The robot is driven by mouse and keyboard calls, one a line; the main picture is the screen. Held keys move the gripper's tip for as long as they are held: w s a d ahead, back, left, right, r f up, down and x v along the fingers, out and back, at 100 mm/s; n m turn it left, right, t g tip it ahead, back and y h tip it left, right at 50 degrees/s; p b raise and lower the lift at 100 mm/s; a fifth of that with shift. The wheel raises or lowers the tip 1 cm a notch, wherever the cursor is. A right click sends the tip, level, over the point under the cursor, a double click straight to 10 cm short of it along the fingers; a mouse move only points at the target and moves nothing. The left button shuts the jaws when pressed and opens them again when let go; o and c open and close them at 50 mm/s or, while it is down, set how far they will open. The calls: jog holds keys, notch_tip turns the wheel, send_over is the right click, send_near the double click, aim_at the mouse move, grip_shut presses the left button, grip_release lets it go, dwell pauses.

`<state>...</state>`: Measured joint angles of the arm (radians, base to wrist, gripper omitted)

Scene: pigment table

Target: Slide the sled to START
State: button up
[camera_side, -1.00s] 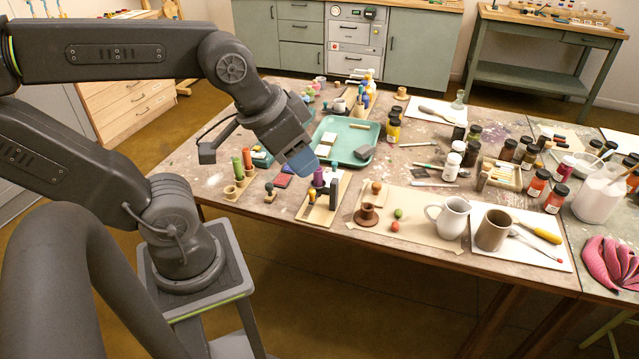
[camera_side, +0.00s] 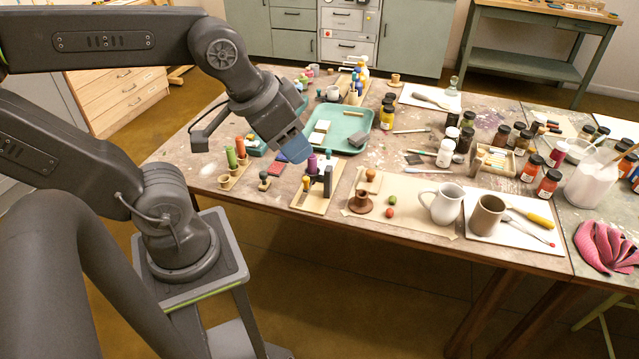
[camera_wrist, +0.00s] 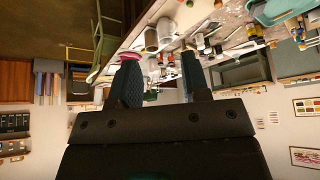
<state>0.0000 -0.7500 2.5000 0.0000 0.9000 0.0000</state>
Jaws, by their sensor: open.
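A narrow pale wooden board (camera_side: 311,208) lies near the front edge of the table. On it are a dark grey upright piece (camera_side: 328,182), a purple peg and a small yellow peg. I cannot tell which piece is the sled, and no START mark is legible. My gripper (camera_side: 293,149) hangs above and just left of the board's far end, apart from the pieces. In the wrist view its two dark fingers (camera_wrist: 160,75) stand wide apart with nothing between them.
A green tray (camera_side: 364,119) lies behind the board. A small stand with coloured pegs (camera_side: 232,179) is at left. A brown spool (camera_side: 361,203), white pitcher (camera_side: 443,204) and brown mug (camera_side: 487,215) stand to the right. Several paint jars crowd the right side.

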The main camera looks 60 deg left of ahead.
jog(key=shift+o, duration=0.3)
jog(key=w+a+r+n+g, duration=0.1)
jog(key=w+a+n, duration=0.3)
jog(key=w, duration=0.4)
jog(key=shift+w+a+r+y, duration=0.3)
jog(key=shift+r, duration=0.1)
jog(key=w+a+f+n+g, duration=0.2)
jog(key=w+a+f+n, duration=0.25)
jog(key=w+a, duration=0.35)
jog(key=w+a+f+n+g, duration=0.1)
jog(key=w+a+f+n, duration=0.35)
jog(key=w+a, duration=0.4)
jog(key=a+f+n+g, duration=0.2)
jog(key=a+f+n, duration=0.3)
jog(key=a+f, duration=0.65)
jog(key=f, duration=1.1)
jog(key=shift+a+f, duration=0.35)
jog(key=shift+f, duration=0.05)
jog(key=shift+c, duration=0.4)
grip_shut()
jog(key=shift+s, duration=0.1)
